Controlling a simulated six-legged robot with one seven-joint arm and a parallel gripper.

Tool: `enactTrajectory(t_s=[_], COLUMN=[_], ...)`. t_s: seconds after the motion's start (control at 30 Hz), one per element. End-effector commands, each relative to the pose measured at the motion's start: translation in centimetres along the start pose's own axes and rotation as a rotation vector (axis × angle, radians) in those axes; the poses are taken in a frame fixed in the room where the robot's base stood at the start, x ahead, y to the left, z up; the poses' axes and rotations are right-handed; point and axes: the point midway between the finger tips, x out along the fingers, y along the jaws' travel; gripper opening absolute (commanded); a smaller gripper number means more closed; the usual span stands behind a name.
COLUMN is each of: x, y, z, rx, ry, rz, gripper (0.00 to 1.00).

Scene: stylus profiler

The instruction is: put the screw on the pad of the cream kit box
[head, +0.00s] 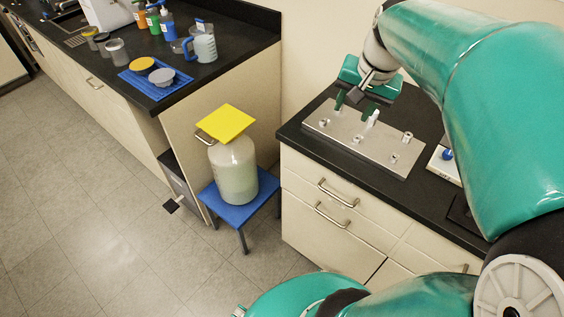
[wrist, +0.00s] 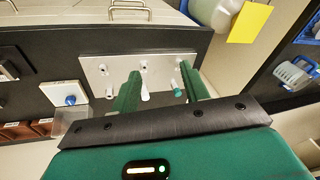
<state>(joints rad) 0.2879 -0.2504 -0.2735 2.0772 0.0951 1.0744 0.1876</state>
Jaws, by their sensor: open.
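My gripper (head: 353,108) is open above a metal plate (head: 388,157) on the dark counter. Its two green fingers also show in the wrist view (wrist: 160,72), over the plate (wrist: 160,62). Several small upright fittings stand on the plate. A pale, taller piece (wrist: 145,91) shows between the fingers in the wrist view, apart from them; it also shows in the head view (head: 374,117). I cannot tell for sure which piece is the screw. A cream-white box (head: 440,168) with a blue round top piece stands right of the plate; it also shows in the wrist view (wrist: 57,95).
A blue stool (head: 263,199) holds a large jar (head: 233,174) with a yellow sheet (head: 225,121) on top. The left counter carries bottles, a pitcher (head: 204,47) and a blue tray (head: 155,92). A clear container (wrist: 73,124) stands near the cream-white box.

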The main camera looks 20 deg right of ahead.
Motion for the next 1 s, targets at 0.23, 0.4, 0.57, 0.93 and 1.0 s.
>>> enactTrajectory(t_s=[0.23,0.4,0.57,0.93,1.0], x=[-0.5,0.0,0.3,0.3,0.3], y=[-7.1,-8.6,-8.8,-8.8,-8.8], z=[11.6,17.3,19.2,19.2,19.2], rx=[-0.465,-0.7,-0.783,-0.784,-0.784], ry=[0.103,0.175,0.206,0.205,0.205], rz=[-0.066,-0.079,-0.079,-0.079,-0.079], gripper=[0.45,0.45,0.45,0.45,0.45])
